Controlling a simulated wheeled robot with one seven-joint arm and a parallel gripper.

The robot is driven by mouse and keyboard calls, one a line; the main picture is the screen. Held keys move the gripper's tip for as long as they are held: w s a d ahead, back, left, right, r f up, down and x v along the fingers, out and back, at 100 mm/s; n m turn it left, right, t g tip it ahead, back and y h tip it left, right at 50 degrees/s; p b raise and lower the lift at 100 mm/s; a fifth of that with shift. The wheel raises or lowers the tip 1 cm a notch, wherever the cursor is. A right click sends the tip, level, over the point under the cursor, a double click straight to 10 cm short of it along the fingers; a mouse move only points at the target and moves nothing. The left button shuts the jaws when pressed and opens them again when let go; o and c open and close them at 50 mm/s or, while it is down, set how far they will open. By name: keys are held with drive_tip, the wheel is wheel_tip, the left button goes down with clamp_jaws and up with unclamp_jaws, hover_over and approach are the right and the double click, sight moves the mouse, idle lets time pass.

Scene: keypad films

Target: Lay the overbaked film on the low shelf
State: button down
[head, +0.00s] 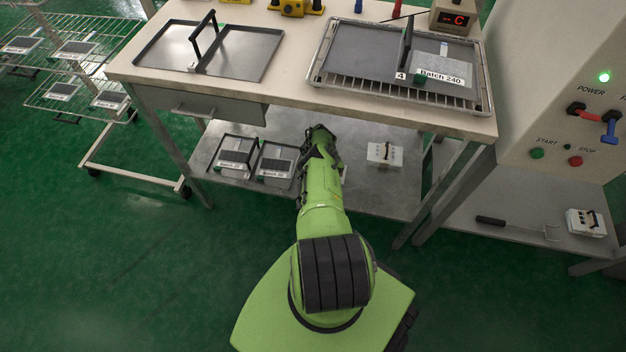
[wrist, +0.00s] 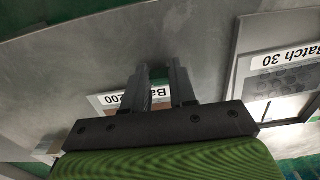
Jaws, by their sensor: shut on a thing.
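My gripper (head: 320,142) reaches under the bench, over the low shelf (head: 365,190). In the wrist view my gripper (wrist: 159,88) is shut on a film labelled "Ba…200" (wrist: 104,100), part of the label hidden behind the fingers. The film is mostly hidden by my gripper in both views. I cannot tell whether it touches the shelf. In the wrist view a framed film labelled "Batch 30" (wrist: 285,60) lies on the shelf to the right. In the head view two framed films lie on the shelf left of my gripper, one at the left (head: 237,155) and one closer (head: 275,163).
A white block (head: 384,155) sits on the shelf right of my arm. The bench above holds a tray with a handle (head: 165,55) and a wire rack (head: 480,95) bearing a "Batch 240" film (head: 440,78). Bench legs (head: 455,185) flank the shelf. A wire cart (head: 95,110) stands left.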

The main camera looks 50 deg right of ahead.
drive_tip(key=shift+f, duration=0.25)
drive_tip(key=c, duration=0.8)
unclamp_jaws()
drive_tip(key=shift+r, duration=0.15)
wheel_tip(320, 180, up, 7)
drive_tip(key=p, duration=0.6)
drive_tip(key=shift+r+p, duration=0.15)
drive_tip(key=shift+p, duration=0.15)
drive_tip(key=shift+s+a, duration=0.1)
